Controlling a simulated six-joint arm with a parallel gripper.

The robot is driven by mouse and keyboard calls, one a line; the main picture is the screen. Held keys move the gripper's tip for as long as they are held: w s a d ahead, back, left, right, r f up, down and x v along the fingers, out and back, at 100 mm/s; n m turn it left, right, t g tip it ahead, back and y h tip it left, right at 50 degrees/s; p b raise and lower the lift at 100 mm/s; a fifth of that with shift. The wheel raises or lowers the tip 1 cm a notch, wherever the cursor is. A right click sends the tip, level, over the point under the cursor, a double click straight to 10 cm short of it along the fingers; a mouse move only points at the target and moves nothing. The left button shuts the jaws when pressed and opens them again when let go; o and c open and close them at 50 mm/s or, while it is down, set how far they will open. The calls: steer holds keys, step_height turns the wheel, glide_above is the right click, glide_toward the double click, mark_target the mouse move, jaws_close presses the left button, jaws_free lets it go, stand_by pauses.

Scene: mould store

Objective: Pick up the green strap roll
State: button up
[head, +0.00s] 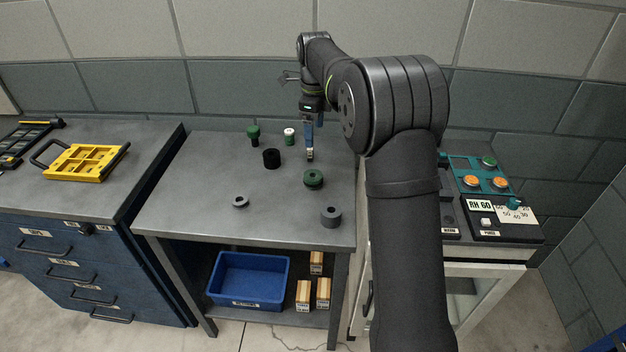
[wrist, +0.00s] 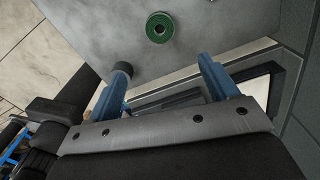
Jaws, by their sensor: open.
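The green strap roll (head: 314,184) is a short ring with a central hole, lying flat on the grey table right of its middle. It also shows near the top of the wrist view (wrist: 149,31), beyond the fingertips. My gripper (head: 310,153) is over the table, just behind the roll in the head view, pointing down. In the wrist view my gripper (wrist: 164,64) has its blue fingers wide apart with nothing between them. The roll is apart from both fingers. Its height under the fingertips is hard to tell.
Around it on the table (head: 190,200) are a black roll (head: 271,161), a grey roll (head: 331,219), a small grey ring (head: 240,203), a green knob-shaped piece (head: 253,132) and a white-topped green piece (head: 289,138). A control panel (head: 480,160) stands right. The table's front left is clear.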

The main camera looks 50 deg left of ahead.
mark_target(313, 175)
step_height(313, 175, down, 17)
steer(key=shift+a+f, duration=0.15)
steer(key=c, duration=1.1)
